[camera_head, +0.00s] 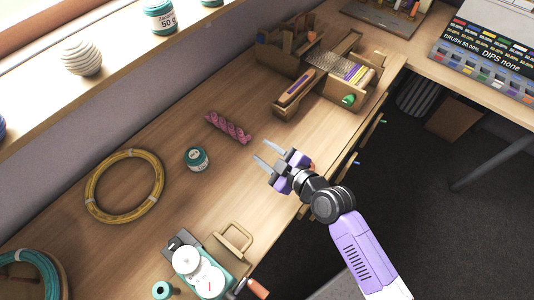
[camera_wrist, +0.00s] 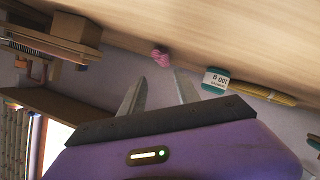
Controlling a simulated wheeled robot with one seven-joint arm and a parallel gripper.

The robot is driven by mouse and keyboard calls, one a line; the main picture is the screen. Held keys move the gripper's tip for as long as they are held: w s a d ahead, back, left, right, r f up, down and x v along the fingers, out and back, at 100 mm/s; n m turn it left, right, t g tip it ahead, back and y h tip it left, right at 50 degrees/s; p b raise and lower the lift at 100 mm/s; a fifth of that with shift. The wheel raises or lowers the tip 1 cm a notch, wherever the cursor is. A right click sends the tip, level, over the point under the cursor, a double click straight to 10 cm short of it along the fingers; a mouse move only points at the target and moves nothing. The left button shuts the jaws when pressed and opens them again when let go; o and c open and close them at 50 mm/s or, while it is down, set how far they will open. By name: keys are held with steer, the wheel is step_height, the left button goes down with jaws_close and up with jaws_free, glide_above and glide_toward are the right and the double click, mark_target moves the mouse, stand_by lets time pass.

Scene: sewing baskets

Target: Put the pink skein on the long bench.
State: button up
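The pink skein (camera_head: 228,127) is a twisted pink bundle lying on the wooden bench (camera_head: 180,205), toward its wall side. In the wrist view the pink skein (camera_wrist: 160,57) shows end-on, just beyond and between the fingertips. My gripper (camera_head: 268,156) is open and empty. It hangs over the bench near its front edge, to the lower right of the skein and apart from it. In the wrist view my gripper (camera_wrist: 157,88) shows two separated grey fingers with nothing between them.
Bare wood surrounds the skein.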

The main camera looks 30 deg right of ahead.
steer(key=shift+s+r, duration=0.15)
steer(key=shift+s, duration=0.2)
steer(key=shift+m+h, duration=0.5)
steer(key=shift+m, duration=0.4)
steer(key=s, duration=0.5)
steer(key=s+f, duration=0.1)
steer(key=s, duration=0.2)
steer(key=shift+s+d, duration=0.1)
steer(key=shift+s, duration=0.1)
steer(key=s+a+r+m, duration=0.1)
steer(key=s+r+m, duration=0.2)
steer(key=s+r, duration=0.4)
steer(key=s+a+r+m, duration=0.2)
steer(key=s+r, duration=0.5)
steer(key=s, duration=0.8)
steer(key=shift+r+m+t, duration=0.15)
steer(key=shift+m+t, duration=0.15)
steer(key=shift+m, duration=0.1)
